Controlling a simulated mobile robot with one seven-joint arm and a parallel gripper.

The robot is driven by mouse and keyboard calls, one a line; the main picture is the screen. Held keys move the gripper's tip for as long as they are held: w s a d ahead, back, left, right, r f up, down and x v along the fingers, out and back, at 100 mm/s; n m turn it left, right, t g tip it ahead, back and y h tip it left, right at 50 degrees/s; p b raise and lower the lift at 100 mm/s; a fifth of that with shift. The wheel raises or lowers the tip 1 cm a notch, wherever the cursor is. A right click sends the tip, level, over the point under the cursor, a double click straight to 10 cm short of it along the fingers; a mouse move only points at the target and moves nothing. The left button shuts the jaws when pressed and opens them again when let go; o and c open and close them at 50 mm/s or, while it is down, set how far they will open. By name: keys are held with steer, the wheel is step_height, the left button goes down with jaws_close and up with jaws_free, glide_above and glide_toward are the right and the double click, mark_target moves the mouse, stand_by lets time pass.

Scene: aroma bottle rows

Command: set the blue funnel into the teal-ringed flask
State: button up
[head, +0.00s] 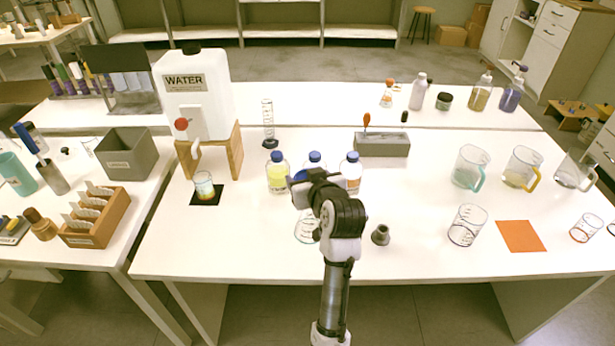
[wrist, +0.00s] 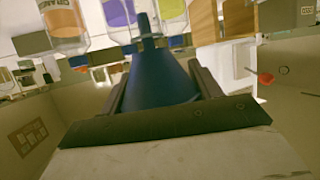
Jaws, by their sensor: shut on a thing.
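The blue funnel (wrist: 155,80) is between the two fingers of my gripper (wrist: 160,85) in the wrist view, its narrow spout pointing to the top of that picture. In the head view my gripper (head: 308,183) is over the front middle of the table, and a bit of blue (head: 299,175) shows beside it. A clear glass vessel with dark marks (head: 304,230) stands below and left of my wrist, partly hidden by my arm. I cannot make out a teal ring on it, so I cannot tell if it is the flask.
Blue-capped bottles (head: 277,175) stand in a row just behind my gripper. A small grey piece (head: 380,235) and a beaker (head: 467,225) stand to the right. A grey block (head: 382,146) is behind.

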steer(key=shift+f, duration=0.5)
steer(key=o, duration=1)
steer(key=shift+r, duration=0.1)
steer(key=shift+o, duration=0.2)
